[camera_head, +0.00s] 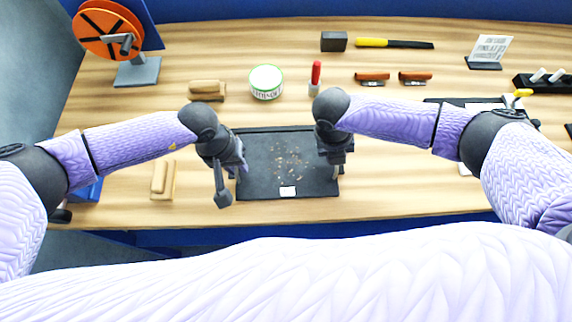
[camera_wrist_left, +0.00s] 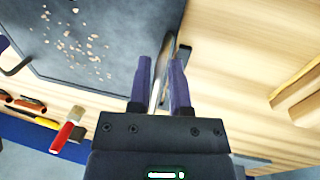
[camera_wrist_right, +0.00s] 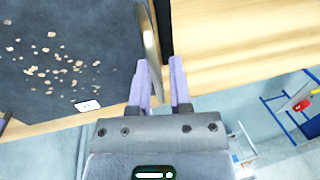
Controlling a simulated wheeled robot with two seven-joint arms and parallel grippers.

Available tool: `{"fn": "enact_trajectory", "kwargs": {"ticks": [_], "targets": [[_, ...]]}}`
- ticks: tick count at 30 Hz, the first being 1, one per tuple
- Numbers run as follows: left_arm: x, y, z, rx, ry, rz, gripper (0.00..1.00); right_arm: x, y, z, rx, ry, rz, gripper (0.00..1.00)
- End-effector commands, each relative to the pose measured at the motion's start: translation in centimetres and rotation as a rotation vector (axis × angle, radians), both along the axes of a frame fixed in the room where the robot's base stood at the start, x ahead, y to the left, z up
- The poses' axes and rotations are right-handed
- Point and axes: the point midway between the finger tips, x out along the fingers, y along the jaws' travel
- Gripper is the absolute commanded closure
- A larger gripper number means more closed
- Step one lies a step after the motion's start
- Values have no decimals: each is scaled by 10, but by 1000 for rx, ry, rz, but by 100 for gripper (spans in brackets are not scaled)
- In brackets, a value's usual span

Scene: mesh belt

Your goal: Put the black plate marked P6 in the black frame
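A dark flat tray-like panel (camera_head: 262,180) lies on the table in front of me, with brown crumbs and a small white label (camera_head: 288,190) too small to read. I cannot tell whether it is the plate P6 or the frame. It has a metal handle at each side. My left gripper (camera_head: 236,172) is at its left edge, its fingers apart on both sides of a handle (camera_wrist_left: 163,65). My right gripper (camera_head: 337,165) is at its right edge, its fingers apart around the other handle (camera_wrist_right: 150,45), with a gap on one side.
A black flat item (camera_head: 434,100) lies partly behind my right arm. An orange reel (camera_head: 108,30) stands at the left.

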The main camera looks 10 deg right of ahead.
Motion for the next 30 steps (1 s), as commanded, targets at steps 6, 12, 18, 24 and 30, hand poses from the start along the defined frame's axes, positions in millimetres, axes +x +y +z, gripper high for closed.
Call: {"fn": "enact_trajectory", "kwargs": {"ticks": [6,12,18,24,30], "targets": [[0,-1,3,-3,-1,-1,53,0,1,3,3,-1,1,53],[1,-1,8,-5,-2,-2,53,0,1,3,4,-1,2,53],[3,9,56,-6,-7,-2,53,0,2,3,5,-1,2,53],[3,19,104,-4,-5,0,53,0,2,3,5,-1,2,53],[2,22,121,-2,-2,-2,53,1,3,10,7,-3,3,53]]}}
